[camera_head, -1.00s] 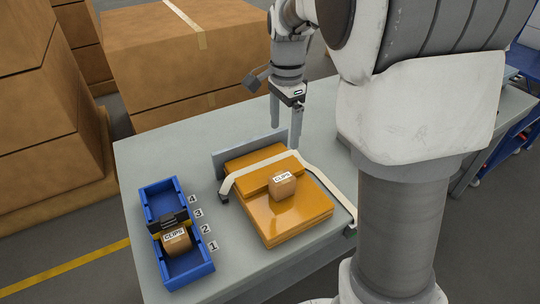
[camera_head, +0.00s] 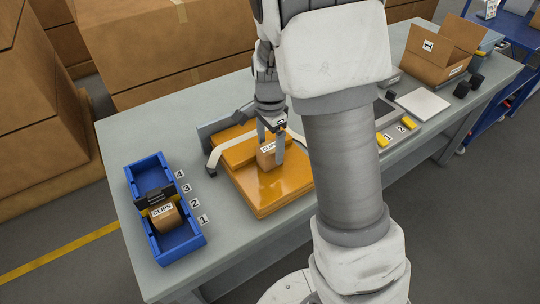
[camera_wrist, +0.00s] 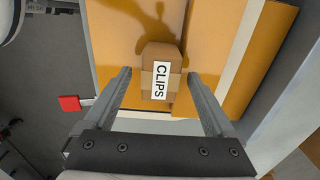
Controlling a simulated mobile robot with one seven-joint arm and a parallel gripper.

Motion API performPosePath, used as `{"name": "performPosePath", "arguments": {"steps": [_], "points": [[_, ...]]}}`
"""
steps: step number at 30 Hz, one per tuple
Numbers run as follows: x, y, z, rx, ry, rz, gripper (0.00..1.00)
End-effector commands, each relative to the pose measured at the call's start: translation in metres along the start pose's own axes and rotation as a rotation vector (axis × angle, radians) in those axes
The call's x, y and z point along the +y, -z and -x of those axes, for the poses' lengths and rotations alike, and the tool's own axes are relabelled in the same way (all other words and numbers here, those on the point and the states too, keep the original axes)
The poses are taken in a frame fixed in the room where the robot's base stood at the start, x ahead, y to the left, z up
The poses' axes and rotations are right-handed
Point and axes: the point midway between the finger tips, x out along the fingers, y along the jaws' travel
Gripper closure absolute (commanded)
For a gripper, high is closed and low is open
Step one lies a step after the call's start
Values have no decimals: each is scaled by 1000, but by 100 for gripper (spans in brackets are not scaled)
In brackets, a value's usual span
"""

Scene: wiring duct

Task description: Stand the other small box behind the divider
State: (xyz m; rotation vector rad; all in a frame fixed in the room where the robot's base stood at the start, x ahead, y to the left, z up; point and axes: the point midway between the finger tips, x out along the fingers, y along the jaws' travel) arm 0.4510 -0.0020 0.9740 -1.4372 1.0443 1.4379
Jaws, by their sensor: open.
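A small brown box labelled CLIPS (camera_head: 266,158) stands on the flat orange block (camera_head: 256,203). My gripper (camera_head: 271,150) is open around this box from above; in the wrist view the CLIPS box (camera_wrist: 161,72) lies between and just beyond the two open fingers, with gaps at both sides. A second CLIPS box (camera_head: 165,217) stands in the blue tray (camera_head: 198,241) near marks 1 and 2. The tray's far part, by marks 3 and 4, looks empty.
An open carton (camera_head: 440,58), a white sheet (camera_head: 423,104) and yellow pieces lie at the right. Clear tabletop lies between tray and stack.

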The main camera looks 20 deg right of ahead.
Motion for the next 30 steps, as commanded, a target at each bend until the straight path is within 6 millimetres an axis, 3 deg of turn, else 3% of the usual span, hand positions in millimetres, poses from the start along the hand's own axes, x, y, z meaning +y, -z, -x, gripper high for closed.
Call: {"name": "performPosePath", "arguments": {"steps": [3,11,26,30], "points": [[0,0,-14,-1,-1,-1,10],[0,0,-16,0,1,0,10],[0,0,-16,0,1,-1,98],[0,0,-15,0,1,0,100]]}}
